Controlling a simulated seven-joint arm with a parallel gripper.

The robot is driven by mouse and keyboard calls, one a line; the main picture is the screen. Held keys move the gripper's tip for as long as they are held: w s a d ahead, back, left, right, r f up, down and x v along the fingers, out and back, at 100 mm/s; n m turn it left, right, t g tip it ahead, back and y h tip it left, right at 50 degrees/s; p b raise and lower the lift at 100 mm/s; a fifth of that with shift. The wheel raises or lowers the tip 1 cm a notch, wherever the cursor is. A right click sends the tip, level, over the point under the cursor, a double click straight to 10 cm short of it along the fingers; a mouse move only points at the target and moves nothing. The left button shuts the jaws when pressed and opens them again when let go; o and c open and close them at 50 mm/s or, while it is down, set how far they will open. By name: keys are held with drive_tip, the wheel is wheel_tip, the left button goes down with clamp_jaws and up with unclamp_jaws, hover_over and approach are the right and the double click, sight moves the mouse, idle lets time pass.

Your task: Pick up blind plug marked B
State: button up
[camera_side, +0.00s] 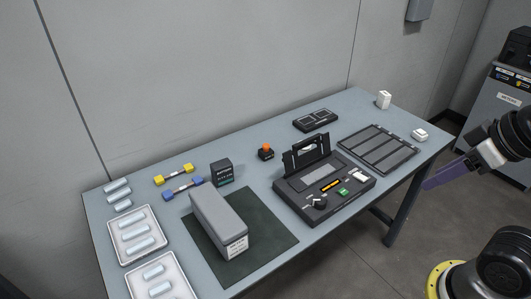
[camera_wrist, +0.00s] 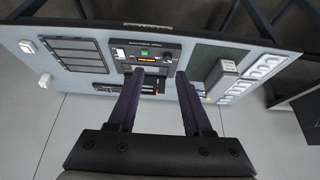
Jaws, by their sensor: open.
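No letter B is readable in either view, so I cannot tell which part is the plug marked B. Two small white blocks stand at the right end, one at the back (camera_side: 384,99) and one nearer the front (camera_side: 420,134); both show in the wrist view (camera_wrist: 45,80) (camera_wrist: 27,46). My gripper (camera_side: 430,185) is open and empty, off the table's right end; its purple fingers are apart in the wrist view (camera_wrist: 160,72).
A black splicer (camera_side: 316,208) with raised lid stands mid-table, beside a slotted dark tray (camera_side: 378,149). A grey box (camera_side: 219,223) sits on a dark mat (camera_side: 266,238). Yellow (camera_side: 173,174) and blue (camera_side: 183,188) tools, a small dark box (camera_side: 222,173) and an orange-topped item (camera_side: 266,152) lie behind.

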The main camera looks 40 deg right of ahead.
drive_tip(key=shift+o, duration=0.3)
drive_tip(key=o, duration=0.4)
idle(0.3)
